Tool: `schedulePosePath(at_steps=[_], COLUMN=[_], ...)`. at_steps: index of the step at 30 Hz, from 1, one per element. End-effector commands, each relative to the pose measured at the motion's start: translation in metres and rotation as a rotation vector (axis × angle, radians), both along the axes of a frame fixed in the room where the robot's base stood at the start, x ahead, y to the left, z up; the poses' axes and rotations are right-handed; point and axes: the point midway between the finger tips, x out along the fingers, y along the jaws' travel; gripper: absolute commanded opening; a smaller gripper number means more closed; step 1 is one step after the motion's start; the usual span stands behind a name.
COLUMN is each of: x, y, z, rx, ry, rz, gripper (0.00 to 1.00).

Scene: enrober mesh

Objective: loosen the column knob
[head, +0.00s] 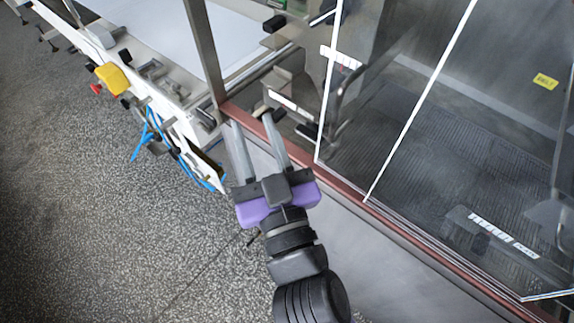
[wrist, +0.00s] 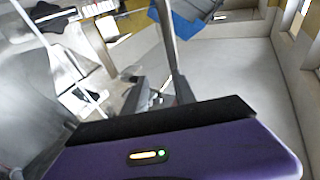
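My gripper (head: 250,117) has a purple body and two long grey fingers. The fingers stand apart, with no object seen between them, at the edge of the machine by the foot of a steel column (head: 204,45). A dark knob-like part (head: 207,119) is just left of the left fingertip. Another dark handle-like part (head: 307,131) lies right of the right finger. I cannot tell which of these is the column knob. The wrist view shows my purple gripper body and a grey finger (wrist: 170,50); the knob is not clearly visible there.
Clear panels with white edges (head: 417,100) close off the machine to the right, above a reddish-brown rail (head: 345,187). A yellow part (head: 113,77) and blue hoses (head: 148,135) are on the white conveyor side at left. Speckled floor (head: 90,220) is open at lower left.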

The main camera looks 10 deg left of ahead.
Motion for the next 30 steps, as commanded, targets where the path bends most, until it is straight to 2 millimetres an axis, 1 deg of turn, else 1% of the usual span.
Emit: schedulePosePath(at_steps=[1, 3, 7, 12, 18, 30], x=[-0.004, -0.010, -0.020, -0.029, -0.034, -0.035], y=[-0.008, -0.017, -0.032, -0.046, -0.052, -0.052], z=[-0.007, -0.014, -0.024, -0.033, -0.036, -0.036], rx=[-0.016, -0.037, -0.065, -0.088, -0.095, -0.097], ry=[0.000, -0.004, -0.012, -0.018, -0.021, -0.021], rz=[0.001, 0.007, 0.013, 0.015, 0.016, 0.017], gripper=[0.33, 0.33, 0.33, 0.33, 0.33, 0.33])
